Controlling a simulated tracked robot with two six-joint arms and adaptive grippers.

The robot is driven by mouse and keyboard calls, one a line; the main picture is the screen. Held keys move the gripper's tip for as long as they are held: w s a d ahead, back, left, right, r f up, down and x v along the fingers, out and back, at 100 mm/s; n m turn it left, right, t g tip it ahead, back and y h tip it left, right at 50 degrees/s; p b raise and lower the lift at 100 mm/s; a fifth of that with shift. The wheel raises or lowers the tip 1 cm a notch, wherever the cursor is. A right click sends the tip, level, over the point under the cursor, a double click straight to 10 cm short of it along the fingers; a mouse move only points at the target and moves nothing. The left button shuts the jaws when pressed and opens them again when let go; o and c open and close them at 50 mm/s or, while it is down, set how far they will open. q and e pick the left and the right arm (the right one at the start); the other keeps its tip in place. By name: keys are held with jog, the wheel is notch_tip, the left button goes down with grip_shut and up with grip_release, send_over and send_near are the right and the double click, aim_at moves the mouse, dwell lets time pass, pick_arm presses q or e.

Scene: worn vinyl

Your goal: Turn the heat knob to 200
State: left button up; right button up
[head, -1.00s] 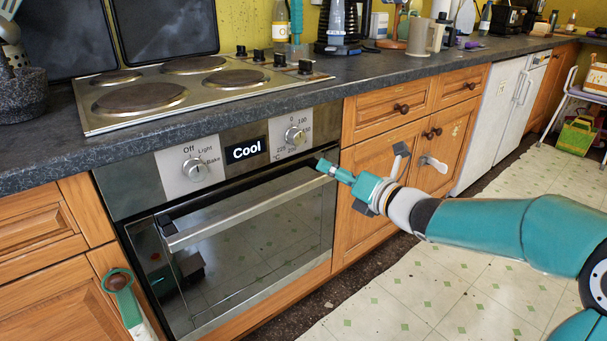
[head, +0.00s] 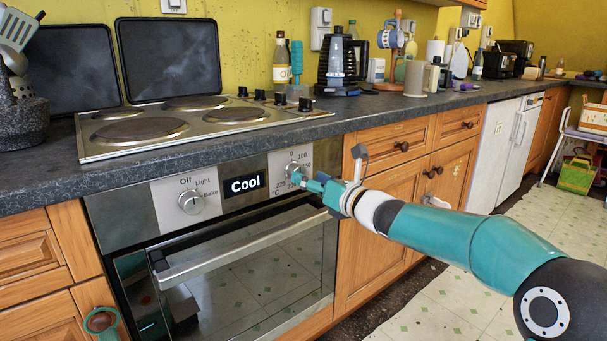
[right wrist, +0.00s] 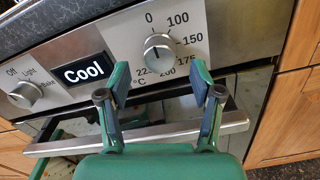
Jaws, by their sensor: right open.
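The heat knob (head: 293,170) is a round silver dial on the right of the oven panel, ringed by numbers from 0 up past 200. In the right wrist view the knob (right wrist: 158,52) sits ahead, between and just beyond my fingertips. I cannot clearly tell which number it points to. My right gripper (head: 300,178) is open and empty, close in front of the knob, with one finger on each side of it in the wrist view (right wrist: 160,76). I see no contact. The 200 mark (right wrist: 167,71) shows below the knob.
The display (head: 244,185) reads Cool. A mode knob (head: 191,202) is at its left. The oven door handle (head: 240,250) sticks out below the panel, and the worktop edge (head: 235,139) overhangs above.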

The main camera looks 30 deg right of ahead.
aim_at(303, 172)
jog(key=shift+w+a, duration=0.2)
jog(key=shift+w, duration=1.95)
jog(key=c, duration=1.1)
jog(key=shift+d+r, duration=0.1)
jog(key=shift+d, duration=0.25)
jog(key=shift+c, duration=0.2)
jog(key=shift+a, duration=0.15)
